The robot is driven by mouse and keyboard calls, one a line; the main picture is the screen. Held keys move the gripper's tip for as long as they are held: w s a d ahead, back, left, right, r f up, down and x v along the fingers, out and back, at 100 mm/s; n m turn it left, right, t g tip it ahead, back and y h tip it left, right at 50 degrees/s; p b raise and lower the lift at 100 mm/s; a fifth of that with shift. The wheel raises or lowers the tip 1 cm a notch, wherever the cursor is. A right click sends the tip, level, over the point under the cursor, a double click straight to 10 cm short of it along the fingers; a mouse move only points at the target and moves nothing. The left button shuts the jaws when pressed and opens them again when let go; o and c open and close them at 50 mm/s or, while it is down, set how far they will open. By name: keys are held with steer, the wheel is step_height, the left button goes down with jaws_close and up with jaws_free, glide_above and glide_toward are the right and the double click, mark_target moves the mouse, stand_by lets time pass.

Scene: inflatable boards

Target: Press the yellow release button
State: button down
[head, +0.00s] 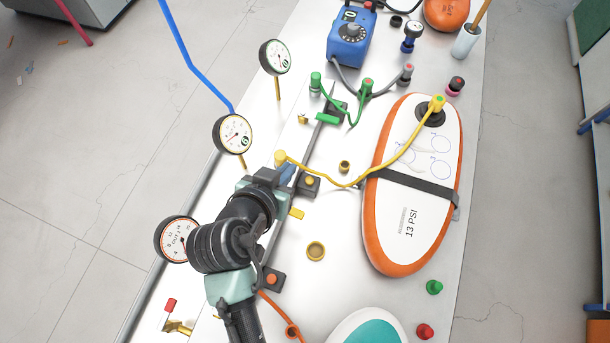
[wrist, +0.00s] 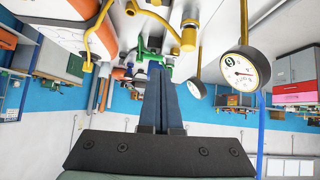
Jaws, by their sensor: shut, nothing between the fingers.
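The yellow release button (head: 309,181) sits on a dark block on the white table, close to the right of my gripper in the head view. My gripper (head: 289,172) is shut and empty, beside the yellow hose fitting (head: 280,158). In the wrist view its blue fingers (wrist: 156,68) are together and point away from the camera. That view also shows the yellow fitting (wrist: 189,36) and hose. I cannot make out the button surely in the wrist view. No contact between fingers and button is visible.
The yellow hose (head: 350,184) runs to an orange-rimmed white board (head: 411,240) on the right. Pressure gauges (head: 233,134) stand along the left edge, one also near in the wrist view (wrist: 243,72).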

steer(key=s+f, duration=0.1)
steer(key=s+f+g, duration=0.1)
steer(key=f, duration=0.1)
steer(key=shift+s+h, duration=0.25)
steer(key=shift+h, duration=0.05)
steer(key=p, duration=0.1)
glide_above(309, 181)
steer(key=s+a, duration=0.1)
steer(key=s, duration=0.1)
step_height(309, 181, down, 6)
steer(key=f, duration=0.3)
steer(key=shift+w+f, duration=0.25)
steer(key=shift+w, duration=0.05)
steer(key=shift+f, duration=0.65)
